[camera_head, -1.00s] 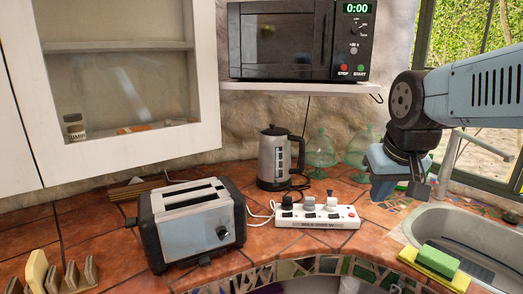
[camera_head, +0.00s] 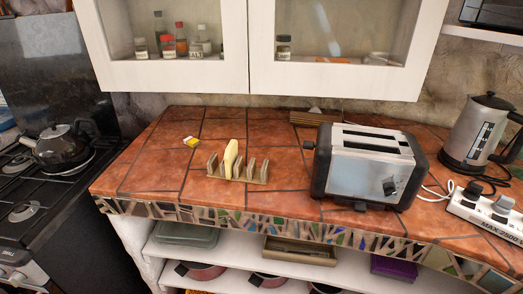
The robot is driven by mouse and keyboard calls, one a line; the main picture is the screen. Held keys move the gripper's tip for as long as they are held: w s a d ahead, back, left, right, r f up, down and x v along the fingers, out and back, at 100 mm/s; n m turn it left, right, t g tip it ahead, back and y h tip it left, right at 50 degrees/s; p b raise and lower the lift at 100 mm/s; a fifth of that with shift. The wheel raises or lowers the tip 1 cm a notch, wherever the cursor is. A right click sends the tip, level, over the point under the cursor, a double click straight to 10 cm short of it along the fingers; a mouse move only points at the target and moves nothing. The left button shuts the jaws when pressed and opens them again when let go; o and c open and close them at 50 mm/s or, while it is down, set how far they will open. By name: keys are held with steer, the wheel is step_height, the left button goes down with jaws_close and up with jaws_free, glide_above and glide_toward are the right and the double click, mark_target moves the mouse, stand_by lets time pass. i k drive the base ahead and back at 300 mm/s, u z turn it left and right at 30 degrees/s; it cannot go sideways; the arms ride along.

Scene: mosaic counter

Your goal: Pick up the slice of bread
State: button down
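One slice of bread (camera_head: 231,157), pale yellow, stands upright in a small wooden rack (camera_head: 260,178) on the tiled counter. The rack's other slots look empty. The rack is left of the silver and black toaster (camera_head: 372,165), with a gap between them. My gripper and arm do not show in the current view, so I cannot see where the gripper is or whether it holds anything.
A yellow and white small packet (camera_head: 191,141) lies left of the rack. The kettle (camera_head: 478,132) and white power strip (camera_head: 490,212) are at the right. A stove with a dark teapot (camera_head: 63,145) is at the left. Wall cabinets (camera_head: 345,75) hang above. The counter's left part (camera_head: 140,175) is clear.

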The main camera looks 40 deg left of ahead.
mark_target(231, 155)
steer(key=z, duration=0.25)
steer(key=k, duration=1.75)
steer(key=u, duration=1.5)
steer(key=i, duration=1.7)
